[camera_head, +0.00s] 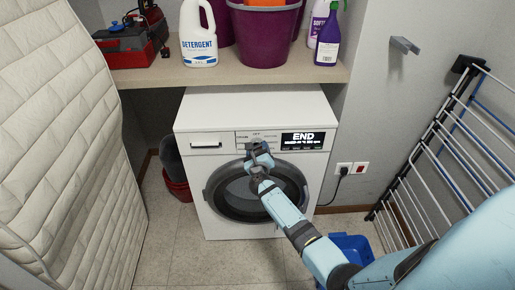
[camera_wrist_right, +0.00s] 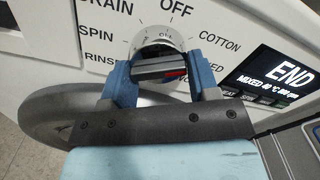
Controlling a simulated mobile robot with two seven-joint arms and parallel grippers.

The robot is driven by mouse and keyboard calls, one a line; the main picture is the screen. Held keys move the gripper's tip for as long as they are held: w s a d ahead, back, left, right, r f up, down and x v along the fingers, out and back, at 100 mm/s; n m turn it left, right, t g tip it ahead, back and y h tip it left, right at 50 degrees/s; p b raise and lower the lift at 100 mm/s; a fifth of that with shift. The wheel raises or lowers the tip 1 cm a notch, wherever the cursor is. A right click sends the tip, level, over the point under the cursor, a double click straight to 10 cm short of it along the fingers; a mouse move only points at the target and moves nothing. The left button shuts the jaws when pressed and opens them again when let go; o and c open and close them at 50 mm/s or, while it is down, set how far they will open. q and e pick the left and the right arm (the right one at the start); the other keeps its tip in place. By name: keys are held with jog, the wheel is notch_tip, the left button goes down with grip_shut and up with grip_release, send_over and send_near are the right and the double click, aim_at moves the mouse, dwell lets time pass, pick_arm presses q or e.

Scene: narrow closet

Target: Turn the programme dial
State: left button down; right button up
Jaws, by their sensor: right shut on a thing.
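The programme dial (camera_wrist_right: 158,45) is a round silver knob on the washing machine's front panel, with labels such as OFF, COTTON, SPIN and DRAIN around it. My right gripper (camera_wrist_right: 161,72) is shut on the dial's dark grip bar, with one blue finger on each side. A red mark shows at the bar's right end. In the head view my right gripper (camera_head: 259,150) covers most of the dial. The washing machine (camera_head: 210,165) is white with a round door, and its display (camera_head: 303,140) reads END. My left gripper is not in view.
A shelf (camera_head: 225,78) above the machine holds a detergent bottle (camera_head: 198,45), a purple tub (camera_head: 264,35), a purple spray bottle (camera_head: 327,45) and a red toolbox (camera_head: 130,50). A drying rack (camera_head: 440,150) stands at right, a quilted mattress (camera_head: 60,150) at left. A blue bin (camera_head: 352,245) is behind my arm.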

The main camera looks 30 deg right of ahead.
jog(key=n+p, duration=0.1)
jog(key=n, duration=0.2)
jog(key=shift+r+n+p, duration=0.2)
jog(key=shift+n+p, duration=0.1)
jog(key=shift+p, duration=0.05)
jog(key=n+p, duration=0.1)
jog(key=n, duration=0.1)
jog(key=shift+s+d+r+n, duration=0.1)
jog(key=shift+n, duration=0.3)
jog(key=shift+n+p, duration=0.55)
jog(key=shift+n, duration=0.35)
jog(key=n+p, duration=0.1)
jog(key=n, duration=0.2)
jog(key=shift+r, duration=0.1)
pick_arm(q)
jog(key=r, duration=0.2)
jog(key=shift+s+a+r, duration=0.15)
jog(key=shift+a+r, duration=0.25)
pick_arm(e)
jog(key=shift+n, duration=0.3)
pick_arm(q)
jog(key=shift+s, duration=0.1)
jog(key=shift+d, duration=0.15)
pick_arm(e)
jog(key=o, duration=0.9)
jog(key=shift+c, duration=0.2)
